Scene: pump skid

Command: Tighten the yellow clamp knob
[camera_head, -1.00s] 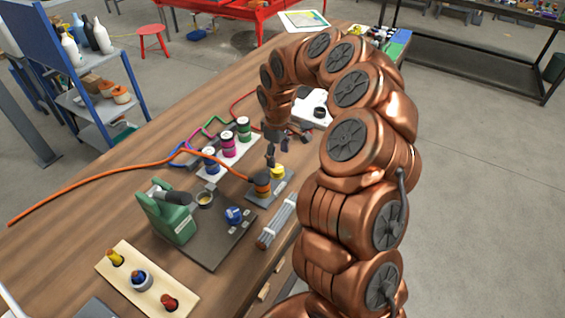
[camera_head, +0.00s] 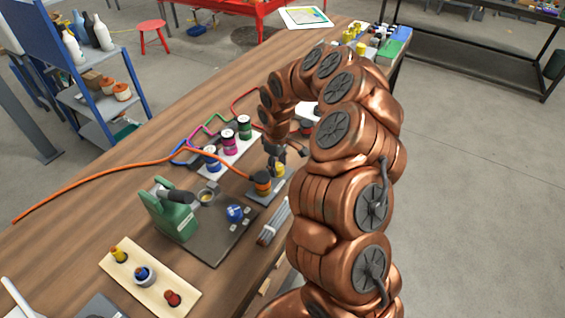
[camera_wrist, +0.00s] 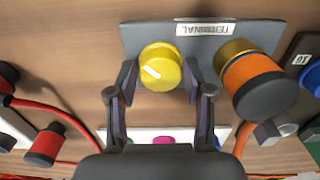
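The yellow clamp knob (camera_wrist: 160,66), round with a white line on its top, sits on a grey plate (camera_wrist: 137,34) labelled TERMINAL. In the head view the knob (camera_head: 279,171) shows partly behind my fingers. My gripper (camera_wrist: 161,80) is open, with one finger on each side of the knob's near part in the wrist view. Gaps show between the fingertips and the knob, and I cannot see contact. In the head view my gripper (camera_head: 284,157) is just above the plate. An orange-banded connector (camera_wrist: 252,80) stands beside the knob, close to one finger.
An orange cable (camera_head: 110,168) runs from the connector across the table. A white strip (camera_head: 235,152) with several coloured connectors lies behind. A green device (camera_head: 170,210) on a dark plate and a bundle of grey rods (camera_head: 273,222) are nearby.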

